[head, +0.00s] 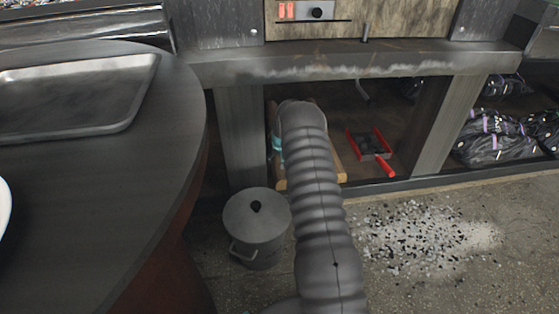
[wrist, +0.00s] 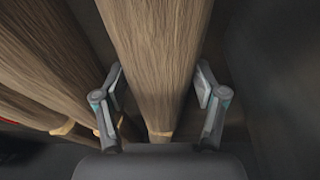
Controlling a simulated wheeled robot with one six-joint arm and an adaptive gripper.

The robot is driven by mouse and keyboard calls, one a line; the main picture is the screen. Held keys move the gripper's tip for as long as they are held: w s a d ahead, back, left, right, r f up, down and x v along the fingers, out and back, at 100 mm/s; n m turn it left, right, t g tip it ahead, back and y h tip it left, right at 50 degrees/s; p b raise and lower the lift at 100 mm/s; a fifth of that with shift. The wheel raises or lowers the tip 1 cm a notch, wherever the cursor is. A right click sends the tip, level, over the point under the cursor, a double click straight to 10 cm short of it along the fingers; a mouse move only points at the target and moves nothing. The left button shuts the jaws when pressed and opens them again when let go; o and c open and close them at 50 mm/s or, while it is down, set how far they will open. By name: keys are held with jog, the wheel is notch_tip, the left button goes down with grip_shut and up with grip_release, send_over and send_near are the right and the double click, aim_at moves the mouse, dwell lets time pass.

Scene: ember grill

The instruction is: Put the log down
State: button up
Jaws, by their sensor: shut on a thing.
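The log (wrist: 155,45) is pale brown with long grain and runs up the middle of the wrist view. My gripper (wrist: 161,85) has one finger on each side of it and is shut on it. More logs (wrist: 60,75) lie side by side to the left, close to the held one. In the head view my arm reaches into the low bay under the grill and hides most of the gripper and the log. A small strip of pale wood (head: 338,165) shows right of my arm. Whether the log touches the surface below cannot be told.
A lidded grey pot (head: 257,232) stands on the floor left of my arm. Grey posts (head: 241,140) frame the bay. Ash and coal bits (head: 425,235) cover the floor at right. Dark bags (head: 490,145) lie far right.

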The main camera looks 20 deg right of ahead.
aim_at(280, 157)
jog(key=o, duration=1.8)
jog(key=shift+p+v, duration=0.45)
jog(key=shift+v, duration=3.35)
